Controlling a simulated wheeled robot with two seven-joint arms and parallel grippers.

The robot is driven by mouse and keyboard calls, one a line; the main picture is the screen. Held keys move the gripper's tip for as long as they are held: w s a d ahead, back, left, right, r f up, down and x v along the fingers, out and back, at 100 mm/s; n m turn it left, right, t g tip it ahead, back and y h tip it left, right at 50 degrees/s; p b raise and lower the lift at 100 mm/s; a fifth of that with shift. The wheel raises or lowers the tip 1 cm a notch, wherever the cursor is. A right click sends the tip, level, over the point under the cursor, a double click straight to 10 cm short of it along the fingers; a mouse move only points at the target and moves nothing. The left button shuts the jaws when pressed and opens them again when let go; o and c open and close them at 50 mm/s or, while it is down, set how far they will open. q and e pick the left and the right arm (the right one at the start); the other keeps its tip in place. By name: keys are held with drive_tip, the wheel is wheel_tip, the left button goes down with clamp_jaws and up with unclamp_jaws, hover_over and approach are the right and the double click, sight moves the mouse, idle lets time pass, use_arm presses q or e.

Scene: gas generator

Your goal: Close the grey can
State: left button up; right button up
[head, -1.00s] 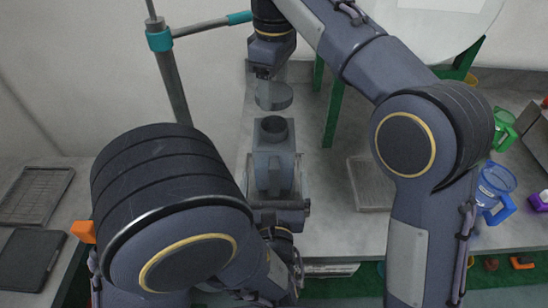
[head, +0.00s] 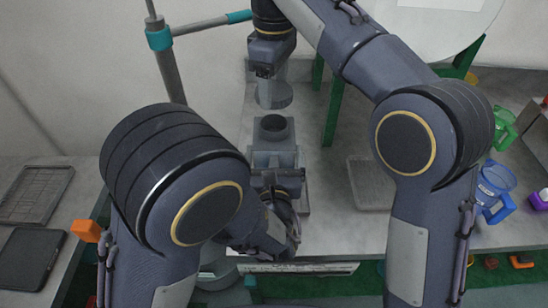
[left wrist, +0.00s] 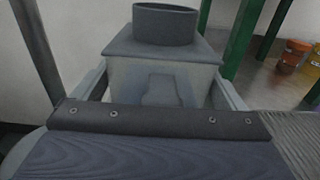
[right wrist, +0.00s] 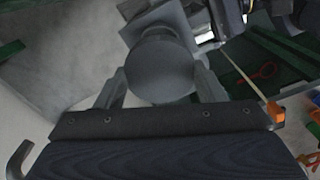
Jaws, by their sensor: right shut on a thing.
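The grey can (head: 274,133) is a boxy body with a round open neck, upright on the bench; its neck also shows in the left wrist view (left wrist: 165,25). My left gripper (head: 274,165) is at the can's near side. In the left wrist view its fingers (left wrist: 165,85) are spread wide, one on each side of the can body; I cannot tell whether they touch it. My right gripper (head: 272,82) is shut on the round grey lid (head: 275,96), which also shows in the right wrist view (right wrist: 160,70). The lid is beyond the can's neck, apart from it.
A flat grey tray (head: 370,183) lies right of the can. A blue jug (head: 494,188) and a green container (head: 503,130) stand at the right. A green-legged stand (head: 334,110) with a round white top is behind. A metal post (head: 170,75) rises at the left.

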use_arm(q)
drive_tip(key=c, duration=1)
drive_tip(key=shift+o, duration=0.2)
use_arm(e)
hover_over(274, 116)
drive_tip(key=s, duration=0.3)
drive_tip(key=shift+f, duration=2.5)
drive_tip(key=shift+f, duration=0.1)
drive_tip(key=shift+f, duration=0.75)
drive_tip(key=shift+f, duration=0.6)
